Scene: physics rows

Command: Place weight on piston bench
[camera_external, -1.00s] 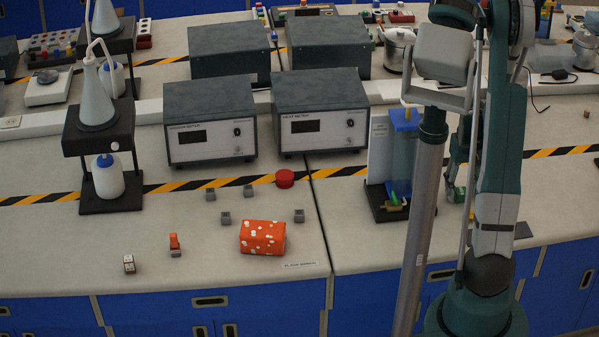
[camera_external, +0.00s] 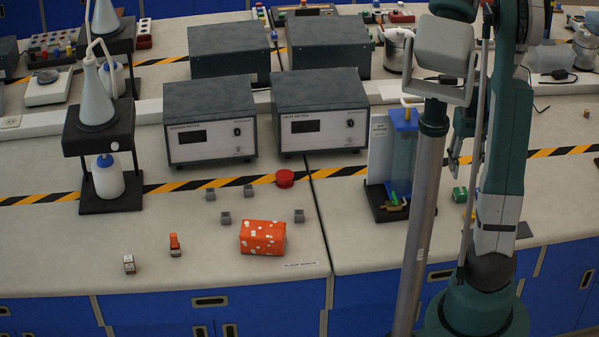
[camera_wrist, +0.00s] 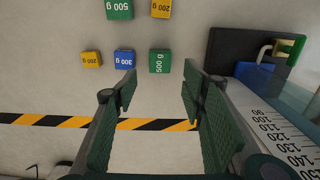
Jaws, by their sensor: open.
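The piston bench (camera_external: 389,213) stands right of centre in the external view, with a black base, a clear cylinder and a blue top piece. Its printed scale (camera_wrist: 277,125) and brass valve with green handle show at the right in the wrist view. Several weights lie on the bench top in the wrist view: two green 500 g blocks (camera_wrist: 159,61) (camera_wrist: 119,9), two yellow 200 g blocks (camera_wrist: 91,60) (camera_wrist: 161,9) and a blue block (camera_wrist: 124,59). A green weight (camera_external: 459,194) also shows externally. My gripper (camera_wrist: 158,90) is open and empty, above and apart from the weights.
A black-and-yellow striped tape (camera_wrist: 60,120) crosses the bench top. Two grey meter boxes (camera_external: 321,110) stand left of the piston bench. An orange spotted block (camera_external: 262,237) and small grey blocks lie farther left. My arm hides part of the right side.

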